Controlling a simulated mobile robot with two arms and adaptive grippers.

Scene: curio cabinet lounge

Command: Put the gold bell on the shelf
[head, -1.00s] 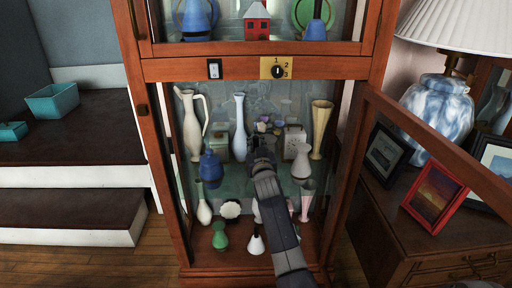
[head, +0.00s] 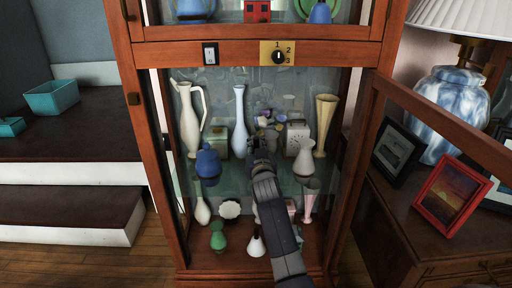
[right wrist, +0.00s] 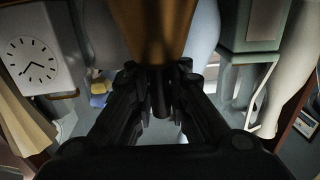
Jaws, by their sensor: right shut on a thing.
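My right gripper (head: 262,150) reaches into the open cabinet at the middle glass shelf (head: 240,178). In the right wrist view, its fingers (right wrist: 160,95) are shut on the dark handle of the gold bell (right wrist: 155,25), whose gold body fills the top centre. In the head view the bell is hidden behind my gripper and wrist. I cannot tell whether the bell touches the shelf. My left gripper is not in view.
Around my gripper stand a white pitcher (head: 191,120), pale blue vase (head: 239,122), blue vase (head: 208,166), clock (head: 298,135), white vase (head: 304,160) and beige vase (head: 324,125). The open door (head: 440,125) extends right, near picture frames. Floor at lower left is clear.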

